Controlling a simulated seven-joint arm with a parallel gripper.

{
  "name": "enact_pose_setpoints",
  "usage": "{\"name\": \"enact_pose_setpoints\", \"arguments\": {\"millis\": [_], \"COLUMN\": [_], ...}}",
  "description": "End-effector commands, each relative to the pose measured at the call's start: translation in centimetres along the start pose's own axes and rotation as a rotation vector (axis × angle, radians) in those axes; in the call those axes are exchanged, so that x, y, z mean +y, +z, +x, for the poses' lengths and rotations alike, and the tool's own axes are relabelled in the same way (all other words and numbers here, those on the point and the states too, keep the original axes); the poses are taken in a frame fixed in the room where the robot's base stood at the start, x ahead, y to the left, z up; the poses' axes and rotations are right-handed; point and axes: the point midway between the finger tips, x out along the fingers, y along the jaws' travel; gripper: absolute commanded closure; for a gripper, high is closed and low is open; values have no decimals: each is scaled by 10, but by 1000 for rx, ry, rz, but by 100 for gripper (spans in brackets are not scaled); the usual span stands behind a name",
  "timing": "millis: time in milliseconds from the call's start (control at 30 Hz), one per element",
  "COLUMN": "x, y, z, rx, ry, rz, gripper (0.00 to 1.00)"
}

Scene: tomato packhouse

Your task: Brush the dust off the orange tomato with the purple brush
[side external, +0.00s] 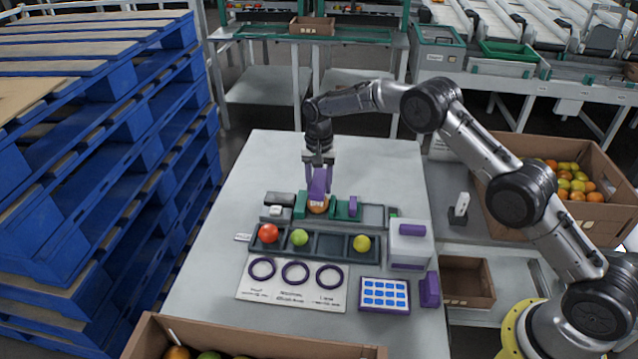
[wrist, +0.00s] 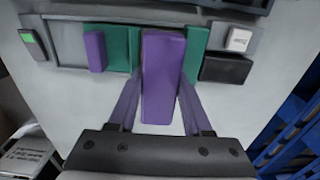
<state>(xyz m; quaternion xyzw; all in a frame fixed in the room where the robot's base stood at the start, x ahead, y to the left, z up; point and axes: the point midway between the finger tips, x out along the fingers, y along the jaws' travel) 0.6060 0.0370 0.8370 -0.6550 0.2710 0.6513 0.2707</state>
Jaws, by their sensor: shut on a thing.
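My gripper (side external: 318,175) has purple fingers and points down over the far part of the table. It is shut on the purple brush (side external: 319,187), which also shows as a purple block between the fingers in the wrist view (wrist: 162,75). The orange tomato (side external: 318,206) sits directly below the brush, between two green blocks on the grey station. The brush appears to meet the tomato's top, but I cannot tell whether they touch. In the wrist view the brush hides the tomato. Dust on it is too small to make out.
A dark tray (side external: 330,246) in front holds red (side external: 268,233), green (side external: 300,237) and yellow (side external: 362,243) tomatoes. A small purple post (side external: 353,206) stands right of the brush. A white box (side external: 410,246) is at the right. The table's far part is clear.

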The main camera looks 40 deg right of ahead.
Motion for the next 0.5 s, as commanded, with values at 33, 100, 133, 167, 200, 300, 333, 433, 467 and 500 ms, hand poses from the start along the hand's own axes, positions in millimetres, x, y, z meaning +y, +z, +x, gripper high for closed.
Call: {"name": "enact_pose_setpoints", "arguments": {"millis": [33,100,133,167,200,300,333,433,467,500], "x": [2,1,1,2,1,1,1,1,1,1], "y": [6,10,11,13,15,19,20,25,26,27], "z": [4,4,4,4,4,4,4,4,3,3], "rx": [-10,-11,-11,-12,-11,-11,-11,-12,-11,-11], "ry": [9,9,10,10,9,9,9,9,8,8], "rz": [-1,-2,-2,-2,-2,-3,-3,-2,-2,-2], "gripper": [100,100,100,100,100,100,100,100,100,100]}}
